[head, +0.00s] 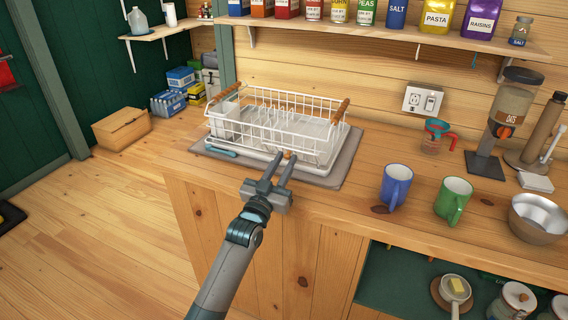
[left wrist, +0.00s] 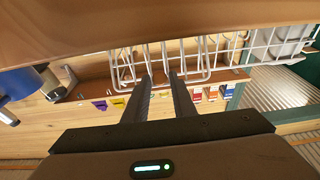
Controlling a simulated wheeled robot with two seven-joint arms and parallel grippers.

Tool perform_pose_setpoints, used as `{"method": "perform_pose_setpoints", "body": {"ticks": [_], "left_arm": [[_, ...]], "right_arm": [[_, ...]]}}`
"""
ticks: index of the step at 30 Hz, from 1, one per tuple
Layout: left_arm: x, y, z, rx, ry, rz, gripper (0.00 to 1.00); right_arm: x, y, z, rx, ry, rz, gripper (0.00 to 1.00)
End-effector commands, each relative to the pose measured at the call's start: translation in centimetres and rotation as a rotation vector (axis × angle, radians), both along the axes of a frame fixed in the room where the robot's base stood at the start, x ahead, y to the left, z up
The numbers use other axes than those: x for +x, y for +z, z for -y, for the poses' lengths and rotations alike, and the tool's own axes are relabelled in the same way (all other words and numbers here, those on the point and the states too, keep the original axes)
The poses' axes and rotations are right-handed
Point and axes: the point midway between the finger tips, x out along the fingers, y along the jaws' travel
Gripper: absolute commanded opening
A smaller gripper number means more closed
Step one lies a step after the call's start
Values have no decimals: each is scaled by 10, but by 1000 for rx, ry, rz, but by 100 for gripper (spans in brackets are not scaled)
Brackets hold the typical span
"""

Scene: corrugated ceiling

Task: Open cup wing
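The white wire dish rack (head: 262,122) stands on the counter, with wooden handles at both ends. Wire loops (head: 308,150) stand at its front side, with a small wooden piece (head: 288,155) at the lower front; I take these loops for the cup wing. In the left wrist view, which is upside down, white wire loops (left wrist: 130,66) show just beyond the fingertips. My left gripper (head: 275,167) is at the counter's front edge, before the rack. Its fingers (left wrist: 159,80) are apart with nothing held; touch with the wire cannot be told. My right gripper is out of view.
The rack stands on a grey mat (head: 347,172). A blue mug (head: 396,186) and a green mug (head: 453,199) stand to its right, with a metal bowl (head: 538,218) farther right. A shelf (head: 400,35) with tins is above. Counter between rack and blue mug is clear.

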Motion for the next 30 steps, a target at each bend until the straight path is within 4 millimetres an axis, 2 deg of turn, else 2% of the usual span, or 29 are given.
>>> {"method": "perform_pose_setpoints", "body": {"ticks": [11, 17, 23, 30], "left_arm": [[-1, 0, 0, 0, 0, 0, 35], [-10, -4, -3, 0, 0, -1, 35], [-34, -11, -11, 0, 0, -1, 35], [-78, -22, -25, 2, 0, -2, 35]], "right_arm": [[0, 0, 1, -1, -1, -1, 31], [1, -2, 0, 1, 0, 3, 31], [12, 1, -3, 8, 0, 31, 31], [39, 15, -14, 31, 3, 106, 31]]}}
